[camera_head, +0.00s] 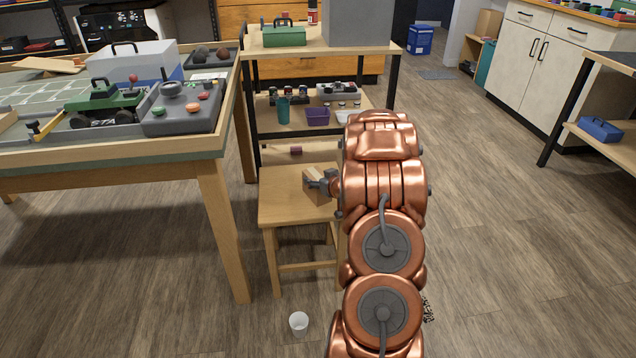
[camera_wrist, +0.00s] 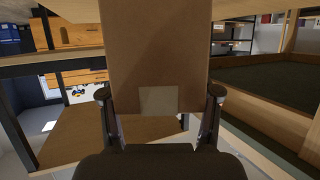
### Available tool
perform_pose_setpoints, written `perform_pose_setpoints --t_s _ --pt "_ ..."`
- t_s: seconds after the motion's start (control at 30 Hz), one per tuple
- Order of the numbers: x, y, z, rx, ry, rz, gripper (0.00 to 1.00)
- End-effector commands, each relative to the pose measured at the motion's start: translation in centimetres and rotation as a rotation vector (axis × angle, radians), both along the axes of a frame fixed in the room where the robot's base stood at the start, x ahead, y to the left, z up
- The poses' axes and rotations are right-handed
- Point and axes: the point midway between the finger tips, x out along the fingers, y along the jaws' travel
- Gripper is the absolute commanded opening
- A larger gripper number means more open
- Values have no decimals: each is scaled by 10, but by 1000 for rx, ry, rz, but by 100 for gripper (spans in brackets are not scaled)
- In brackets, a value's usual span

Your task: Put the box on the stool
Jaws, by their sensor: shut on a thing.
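The box (camera_head: 313,173) is small and tan-brown in the head view, over the right part of the stool's seat. The wooden stool (camera_head: 282,207) has a flat square seat and stands on the floor between the table and my arm. My gripper (camera_head: 320,183) is shut on the box. In the wrist view the brown box (camera_wrist: 155,55), with a pale square patch, fills the space between both fingers of my gripper (camera_wrist: 158,95). I cannot tell whether the box touches the seat. My arm hides the stool's right side.
A table (camera_head: 225,150) at left carries a green crawler (camera_head: 105,102) and a grey controller (camera_head: 180,112). A shelf unit (camera_head: 385,95) with a green toolbox (camera_head: 284,36) stands behind the stool. A white cup (camera_head: 298,322) is on the floor in front. Floor at right is clear.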

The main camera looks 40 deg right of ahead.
Motion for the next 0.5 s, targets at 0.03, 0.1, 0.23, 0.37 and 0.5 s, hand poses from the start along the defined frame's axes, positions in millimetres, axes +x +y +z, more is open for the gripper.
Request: perform_pose_setpoints --t_s 0.03,0.1,0.23,0.37,0.5 --pt "0 0 1 0 0 0 28" --pt "0 0 1 0 -1 0 28" --pt "0 0 0 0 0 0 28" --pt "0 0 -1 0 0 0 74" --pt "0 0 -1 0 0 0 88"
